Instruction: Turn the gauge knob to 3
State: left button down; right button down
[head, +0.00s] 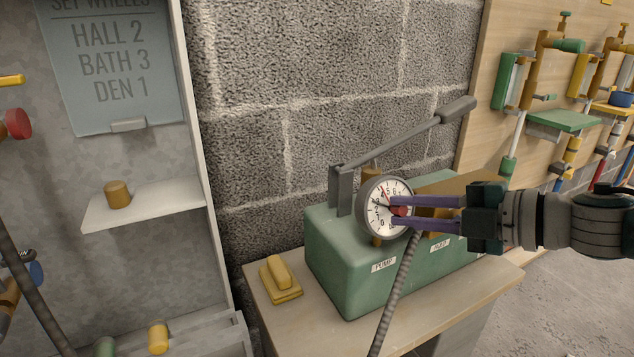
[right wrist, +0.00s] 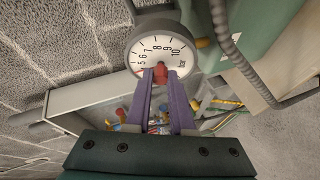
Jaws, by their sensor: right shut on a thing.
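The round white gauge (head: 379,222) stands upright on the green pump box (head: 345,262). Its red knob (head: 401,211) sits at the middle of the dial, between the purple fingers of my right gripper (head: 398,211). The gripper comes in from the right and is shut on the knob. In the right wrist view the red knob (right wrist: 160,70) shows between the fingertips in front of the gauge face (right wrist: 160,48). A thin dark pointer appears to lie near 3 in the head view, and a red mark shows near 4 to 5. The fingers hide part of the dial. My left gripper is out of view.
A grey lever (head: 405,138) rises above the pump box. A grey hose (head: 396,290) hangs in front. A yellow block (head: 280,280) lies on the bench (head: 330,335). A grey cabinet with a shelf (head: 150,205) stands left; a pipe-fitted wooden board (head: 500,30) is at right.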

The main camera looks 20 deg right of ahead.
jog(key=n+p, duration=0.1)
jog(key=n+g+p, duration=0.1)
jog(key=n, duration=0.1)
jog(key=shift+r+h, duration=0.3)
jog(key=shift+f+n+g+h+p, duration=0.1)
jog(key=shift+n+g+h+p, duration=0.35)
jog(key=shift+n+p, duration=0.75)
jog(key=shift+f+n, duration=0.1)
jog(key=shift+n, duration=0.2)
jog(key=c, duration=0.8)
grip_release()
jog(key=shift+o, duration=0.2)
